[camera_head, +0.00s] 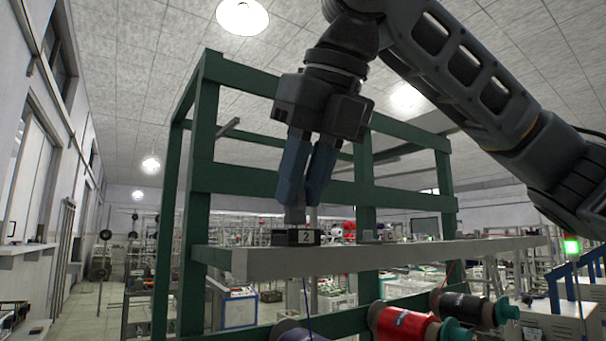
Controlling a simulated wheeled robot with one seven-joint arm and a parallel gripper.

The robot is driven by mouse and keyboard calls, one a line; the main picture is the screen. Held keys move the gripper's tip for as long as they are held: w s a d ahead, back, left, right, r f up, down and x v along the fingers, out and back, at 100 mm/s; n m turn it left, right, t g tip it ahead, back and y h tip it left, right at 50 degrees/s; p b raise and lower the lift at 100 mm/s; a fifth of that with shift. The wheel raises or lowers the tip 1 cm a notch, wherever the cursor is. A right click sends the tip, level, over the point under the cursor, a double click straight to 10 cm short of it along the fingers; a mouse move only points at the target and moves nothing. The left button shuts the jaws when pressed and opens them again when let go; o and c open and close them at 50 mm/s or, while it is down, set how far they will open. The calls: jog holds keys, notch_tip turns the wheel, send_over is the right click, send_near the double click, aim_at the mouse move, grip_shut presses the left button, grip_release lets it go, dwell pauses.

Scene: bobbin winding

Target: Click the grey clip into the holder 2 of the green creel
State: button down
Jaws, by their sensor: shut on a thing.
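The green creel (203,180) stands in front of me, a tall frame with a pale grey shelf (400,254) across its front. Holder 2 (297,237), a dark block with a "2" label, sits on the shelf near its left end. My gripper (304,207) points down right above holder 2, its blue fingers close together. A grey piece, seemingly the grey clip (295,215), shows between the fingertips and the top of the holder. I cannot tell whether it is seated in the holder or only touching it.
Another small grey holder (371,235) sits farther right on the shelf. Below the shelf are a red spool (403,324), a dark spool (466,308) and a purple spool (301,334). A blue thread hangs below holder 2.

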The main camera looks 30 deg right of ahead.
jog(key=shift+f, duration=0.6)
jog(key=shift+f, duration=0.2)
jog(key=c, duration=0.9)
grip_release()
jog(key=shift+o, duration=0.2)
jog(key=v, duration=0.8)
jog(key=shift+b, duration=0.3)
jog(key=shift+f, duration=0.1)
